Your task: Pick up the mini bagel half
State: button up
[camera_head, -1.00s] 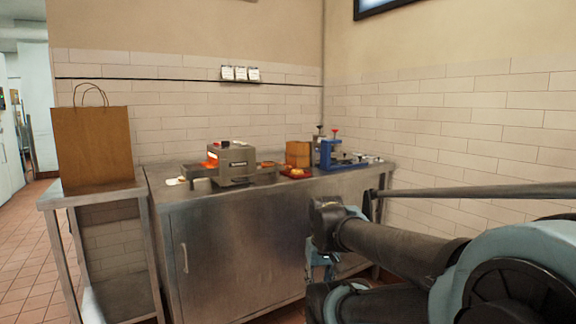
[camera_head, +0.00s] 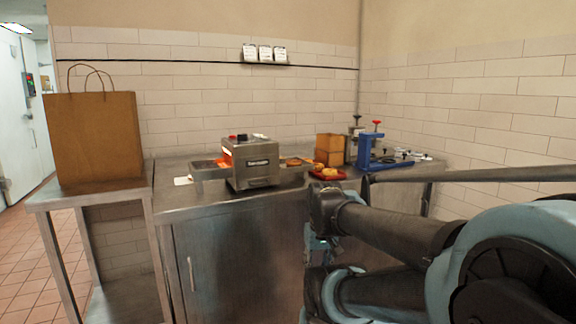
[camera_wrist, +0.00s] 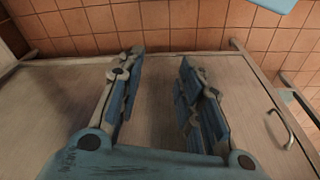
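Small orange-brown bread pieces lie on a red tray (camera_head: 318,176) on the steel counter, right of the toaster; one rounded piece (camera_head: 331,172) shows there. More brownish pieces (camera_head: 293,162) lie on the toaster's right-hand shelf. They are too small to tell which is the mini bagel half. My gripper (camera_wrist: 160,62) is open and empty in the wrist view, its two blue-padded fingers apart in front of the steel cabinet front. In the head view it is mostly hidden by my arm, below the counter top and apart from the food.
A conveyor toaster (camera_head: 252,163) glows orange inside on the counter (camera_head: 200,211). A brown box (camera_head: 329,148) and a blue press (camera_head: 376,148) stand to its right. A paper bag (camera_head: 95,138) stands on a side table at left. A cabinet handle (camera_wrist: 281,129) sticks out beside my gripper.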

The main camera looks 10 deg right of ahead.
jog(key=shift+o, duration=1)
jog(key=shift+w, duration=0.1)
jog(key=o, duration=0.5)
notch_tip(320, 180, up, 2)
jog(key=w+r+n+y, duration=0.1)
jog(key=w+r+n, duration=0.5)
jog(key=w+r, duration=1.4)
jog(key=w+d+r+n+y, duration=0.1)
jog(key=w+d+r+n, duration=0.15)
jog(key=w+r, duration=0.75)
jog(key=w+d+r+n+y, duration=0.15)
jog(key=w+r+n, duration=0.25)
jog(key=w+r, duration=0.5)
send_over(298, 161)
jog(key=shift+g+h, duration=0.35)
jog(key=shift+g, duration=0.05)
jog(key=f, duration=1.3)
jog(key=shift+s+a, duration=0.1)
jog(key=shift+s, duration=0.1)
jog(key=shift+x, duration=2.75)
